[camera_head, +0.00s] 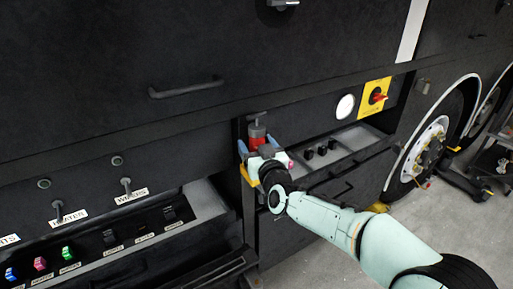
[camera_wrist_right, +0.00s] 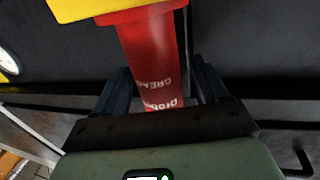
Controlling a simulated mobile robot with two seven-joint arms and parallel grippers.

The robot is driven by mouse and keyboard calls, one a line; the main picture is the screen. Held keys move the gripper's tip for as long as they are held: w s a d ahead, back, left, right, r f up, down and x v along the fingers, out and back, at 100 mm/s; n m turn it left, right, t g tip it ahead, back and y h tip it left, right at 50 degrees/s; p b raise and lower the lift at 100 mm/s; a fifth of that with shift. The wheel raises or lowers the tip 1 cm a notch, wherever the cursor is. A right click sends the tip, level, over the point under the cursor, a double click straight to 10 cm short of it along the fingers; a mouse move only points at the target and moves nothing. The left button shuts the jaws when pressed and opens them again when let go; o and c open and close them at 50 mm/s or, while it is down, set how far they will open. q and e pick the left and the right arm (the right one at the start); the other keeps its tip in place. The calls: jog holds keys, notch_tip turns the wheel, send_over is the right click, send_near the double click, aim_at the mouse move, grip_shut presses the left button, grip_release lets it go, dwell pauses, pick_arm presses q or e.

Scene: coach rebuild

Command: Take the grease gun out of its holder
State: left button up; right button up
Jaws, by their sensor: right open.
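The grease gun (camera_head: 257,139) is a red cylinder with a grey top, standing upright at the dark coach side. Its red barrel (camera_wrist_right: 152,55) with white lettering fills the middle of the right wrist view. The yellow holder (camera_head: 249,176) shows below the gun; its yellow edge (camera_wrist_right: 95,9) crosses the top of the wrist view. My right gripper (camera_head: 258,146) is open, with one blue-grey finger on either side of the red barrel. In the wrist view, dark gaps show between barrel and fingers (camera_wrist_right: 160,88). Contact cannot be told. My left gripper is not in view.
A control panel with labelled switches (camera_head: 110,238) lies at left. A drawer handle (camera_head: 186,88) juts out above. A white gauge (camera_head: 345,107), a yellow plate with a red switch (camera_head: 375,97) and a wheel (camera_head: 428,145) are at right. The grey floor at lower right is partly clear.

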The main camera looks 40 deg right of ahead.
jog(key=shift+s, duration=0.15)
jog(key=shift+c, duration=1.3)
jog(key=c, duration=0.9)
jog(key=shift+r, duration=0.1)
